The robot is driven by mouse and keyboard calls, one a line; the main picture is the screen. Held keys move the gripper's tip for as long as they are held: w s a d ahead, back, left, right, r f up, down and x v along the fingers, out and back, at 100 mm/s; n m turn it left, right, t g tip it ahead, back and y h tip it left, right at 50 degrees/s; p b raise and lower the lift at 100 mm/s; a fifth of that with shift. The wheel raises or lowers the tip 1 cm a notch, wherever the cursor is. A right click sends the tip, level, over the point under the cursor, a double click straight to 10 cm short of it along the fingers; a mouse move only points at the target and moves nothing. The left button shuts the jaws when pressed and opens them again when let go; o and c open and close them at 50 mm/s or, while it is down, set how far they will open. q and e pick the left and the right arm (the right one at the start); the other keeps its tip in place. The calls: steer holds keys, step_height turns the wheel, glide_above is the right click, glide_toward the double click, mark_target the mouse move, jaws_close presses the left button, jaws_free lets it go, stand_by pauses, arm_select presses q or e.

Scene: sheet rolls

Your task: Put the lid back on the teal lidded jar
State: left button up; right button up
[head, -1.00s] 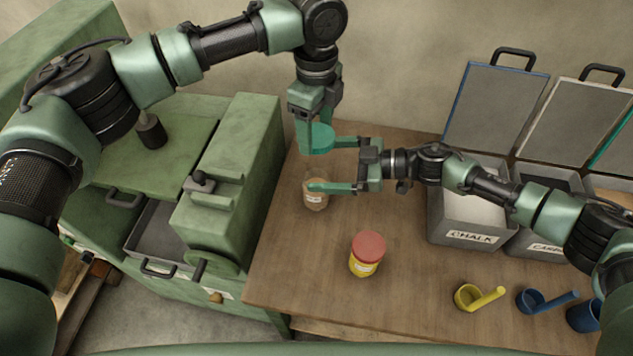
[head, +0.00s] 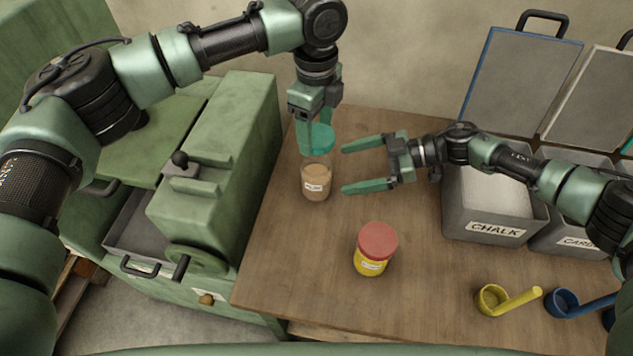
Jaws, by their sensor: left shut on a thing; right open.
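The jar (head: 316,183) is clear, holds a tan powder and has a white label. It stands upright on the wooden table. The teal lid (head: 318,139) is held by my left gripper (head: 316,132), which is shut on it. The lid is over the jar's mouth; I cannot tell whether it touches the rim. My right gripper (head: 364,165) is open and empty, to the right of the jar and apart from it, its fingers pointing left.
A yellow jar with a red lid (head: 375,247) stands nearer on the table (head: 310,265). A yellow scoop (head: 495,299) and a blue scoop (head: 567,303) lie at the front right. An open CHALK bin (head: 497,231) is at the right. A green machine (head: 225,150) is at the left.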

steer(key=shift+a, duration=0.1)
steer(key=x, duration=1.2)
steer(key=shift+r, duration=0.1)
jaws_close()
arm_select(q)
glide_above(315, 163)
steer(key=shift+w+d+f, duration=0.1)
steer(key=shift+w+f, duration=0.05)
steer(key=shift+f, duration=2.3)
steer(key=shift+f, duration=0.1)
steer(key=shift+f, duration=0.9)
jaws_close()
arm_select(e)
steer(key=shift+r, duration=0.1)
arm_select(q)
steer(key=shift+f, duration=0.1)
